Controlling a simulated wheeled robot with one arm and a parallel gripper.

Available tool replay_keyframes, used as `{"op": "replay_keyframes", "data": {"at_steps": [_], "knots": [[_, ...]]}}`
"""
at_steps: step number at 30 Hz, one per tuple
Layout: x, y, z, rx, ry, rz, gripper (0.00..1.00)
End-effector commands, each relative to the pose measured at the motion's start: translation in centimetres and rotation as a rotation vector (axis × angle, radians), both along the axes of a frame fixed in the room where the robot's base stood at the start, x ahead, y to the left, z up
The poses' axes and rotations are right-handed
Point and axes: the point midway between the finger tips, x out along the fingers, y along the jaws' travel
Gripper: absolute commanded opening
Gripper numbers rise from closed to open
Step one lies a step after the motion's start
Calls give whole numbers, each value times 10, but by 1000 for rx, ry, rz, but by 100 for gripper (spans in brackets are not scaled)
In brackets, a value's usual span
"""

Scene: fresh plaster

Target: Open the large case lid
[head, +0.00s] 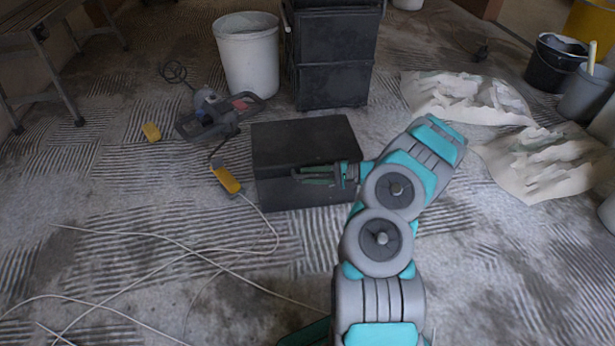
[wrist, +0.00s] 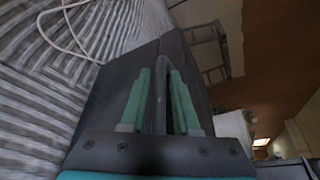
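The large case (head: 303,143) is a dark box on the floor in the middle of the head view, and its lid looks closed. In the wrist view the case (wrist: 108,88) fills the middle. My gripper (head: 300,174) is at the upper part of the case's front face, pointing left. In the wrist view its two green fingers (wrist: 160,75) stand apart, with a dark strip or bar of the case between them. I cannot tell whether the fingers touch it. Part of the case's right front is hidden behind my arm.
A black stacked case (head: 334,55) and a white bucket (head: 247,60) stand behind. A power mixer (head: 215,112) lies left, with a yellow thing (head: 226,179) and cable near the case. Crumpled sheets (head: 545,160) lie right. Front-left floor has loose cables.

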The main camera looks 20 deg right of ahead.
Motion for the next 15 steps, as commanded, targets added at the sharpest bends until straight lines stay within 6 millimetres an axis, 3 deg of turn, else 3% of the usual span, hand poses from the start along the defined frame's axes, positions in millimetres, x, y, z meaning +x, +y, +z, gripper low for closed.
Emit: {"op": "replay_keyframes", "data": {"at_steps": [11, 15], "knots": [[5, 7, -2, -1, 1, 0, 30], [5, 7, -2, -1, 0, -1, 17]]}}
